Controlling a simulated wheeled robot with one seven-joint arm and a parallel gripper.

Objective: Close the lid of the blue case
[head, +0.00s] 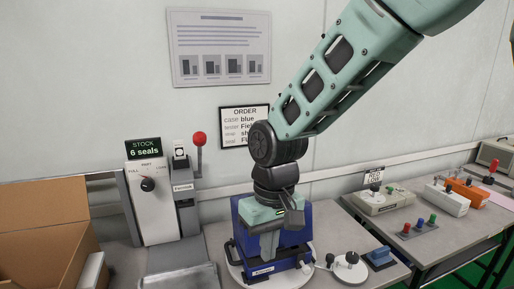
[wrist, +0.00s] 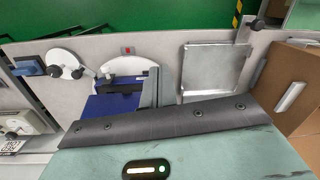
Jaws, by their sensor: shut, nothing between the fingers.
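The blue case (head: 284,265) sits on a white round plate (head: 235,272) on the bench. Its blue lid (head: 299,217) appears to stand raised behind my gripper. My gripper (head: 270,246) is shut and empty, pointing down in front of the raised panel and over the case. It hides much of the lid and the case interior. Whether the fingers touch the lid cannot be told. In the wrist view, part of the blue case (wrist: 108,104) shows beyond my gripper's body, with the white plate's rim behind it.
A press with a red-knobbed lever (head: 199,140) and a metal tray (head: 182,280) stand left. A cardboard box (head: 45,215) is far left. A small white disc with black knobs (head: 348,268) and a blue block (head: 380,257) are right. Several testers stand along the right bench.

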